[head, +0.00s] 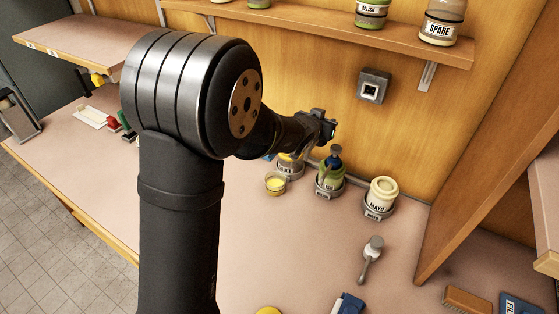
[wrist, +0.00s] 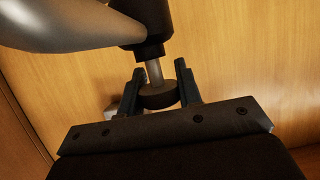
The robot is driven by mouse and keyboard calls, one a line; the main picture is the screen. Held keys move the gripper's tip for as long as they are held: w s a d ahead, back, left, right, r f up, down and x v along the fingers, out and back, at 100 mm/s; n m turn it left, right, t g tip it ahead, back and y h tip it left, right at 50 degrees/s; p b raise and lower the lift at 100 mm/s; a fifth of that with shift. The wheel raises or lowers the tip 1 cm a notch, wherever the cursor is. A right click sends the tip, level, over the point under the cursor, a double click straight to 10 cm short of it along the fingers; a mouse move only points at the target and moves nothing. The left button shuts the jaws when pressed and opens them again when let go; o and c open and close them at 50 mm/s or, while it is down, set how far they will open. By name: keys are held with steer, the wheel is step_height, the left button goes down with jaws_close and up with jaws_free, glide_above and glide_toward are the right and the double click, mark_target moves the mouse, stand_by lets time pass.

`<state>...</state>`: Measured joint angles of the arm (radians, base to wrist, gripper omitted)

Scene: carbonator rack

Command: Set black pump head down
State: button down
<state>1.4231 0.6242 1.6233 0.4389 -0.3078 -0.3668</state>
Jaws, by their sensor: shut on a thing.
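My gripper (head: 326,130) is raised near the back wall, above the row of jars. In the wrist view my gripper (wrist: 161,85) is shut on the black pump head (wrist: 158,97), with a dark disc between the two fingers. A short grey stem leads from the disc to a black collar (wrist: 150,40) and a large grey part that runs off the top left. In the head view I cannot pick the held pump head out from my dark arm.
A mayo jar (head: 381,194) stands in a holder to the right. A yellow-filled cup (head: 275,184) and a partly hidden jar (head: 290,168) are to the left. A grey pump-like piece (head: 372,250) lies on the counter in front. A shelf (head: 400,40) with jars is above.

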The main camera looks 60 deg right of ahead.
steer(key=w+a+f, duration=0.1)
steer(key=a+f, duration=0.2)
steer(key=a, duration=0.8)
steer(key=a+f, duration=0.4)
steer(key=a, duration=0.6)
steer(key=w+a+f, duration=0.1)
steer(key=a+f, duration=0.2)
steer(key=a, duration=0.8)
steer(key=shift+w+a+f, duration=0.2)
steer(key=shift+w+f, duration=5.35)
steer(key=shift+w, duration=0.1)
steer(key=shift+f, duration=0.15)
steer(key=c, duration=1)
jaws_free()
